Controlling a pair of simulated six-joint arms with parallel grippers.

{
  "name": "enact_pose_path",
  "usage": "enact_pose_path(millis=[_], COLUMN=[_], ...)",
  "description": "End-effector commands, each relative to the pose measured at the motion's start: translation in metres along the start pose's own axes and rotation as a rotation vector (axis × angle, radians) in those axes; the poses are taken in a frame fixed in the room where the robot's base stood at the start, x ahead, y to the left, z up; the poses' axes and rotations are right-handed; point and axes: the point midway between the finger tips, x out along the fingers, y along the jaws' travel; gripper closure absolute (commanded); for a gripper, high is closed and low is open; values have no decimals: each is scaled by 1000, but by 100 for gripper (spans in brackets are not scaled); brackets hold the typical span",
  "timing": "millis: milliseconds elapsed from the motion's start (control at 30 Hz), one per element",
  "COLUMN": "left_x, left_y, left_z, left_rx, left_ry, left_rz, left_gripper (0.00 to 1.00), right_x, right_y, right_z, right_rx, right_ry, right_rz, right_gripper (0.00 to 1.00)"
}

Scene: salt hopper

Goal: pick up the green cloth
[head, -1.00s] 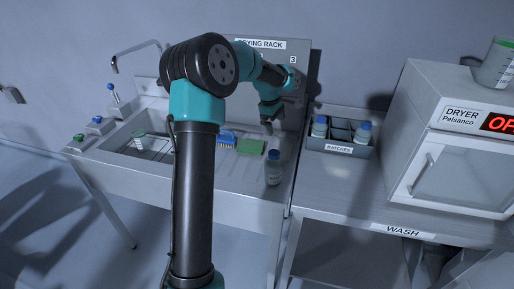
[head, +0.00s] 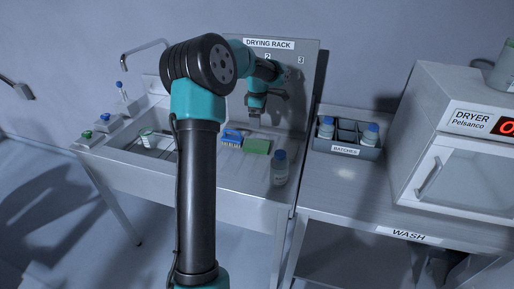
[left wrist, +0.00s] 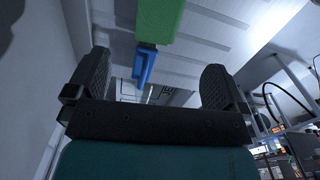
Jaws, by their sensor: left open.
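The green cloth (head: 257,146) lies flat on the steel counter right of the sink, like a small folded pad. In the left wrist view the green cloth (left wrist: 160,16) shows at the top edge, partly cut off, beyond the fingertips. My left gripper (head: 254,119) is above the cloth, pointing down, apart from it. In the left wrist view its fingers (left wrist: 153,62) are spread wide with nothing held between them. My right gripper is not in view.
A blue brush (head: 231,138) lies just left of the cloth. A blue-capped bottle (head: 279,169) stands close at its front right. The drying rack panel (head: 300,95) rises behind. The batches box (head: 345,149) and dryer (head: 465,140) are at the right; the sink (head: 150,146) is left.

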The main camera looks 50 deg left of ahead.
Motion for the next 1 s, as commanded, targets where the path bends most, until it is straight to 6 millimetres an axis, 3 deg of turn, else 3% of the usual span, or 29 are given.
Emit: enact_pose_path(millis=[300,500,1000], left_x=[56,82,92], left_y=[0,0,0], left_z=[0,0,-1], left_rx=[0,1,0], left_ry=[1,0,0], left_rz=[-2,-1,-1], left_gripper=[1,1,1], right_x=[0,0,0], right_y=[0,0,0], right_z=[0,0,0], right_rx=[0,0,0], right_ry=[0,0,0], right_rz=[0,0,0], right_gripper=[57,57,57])
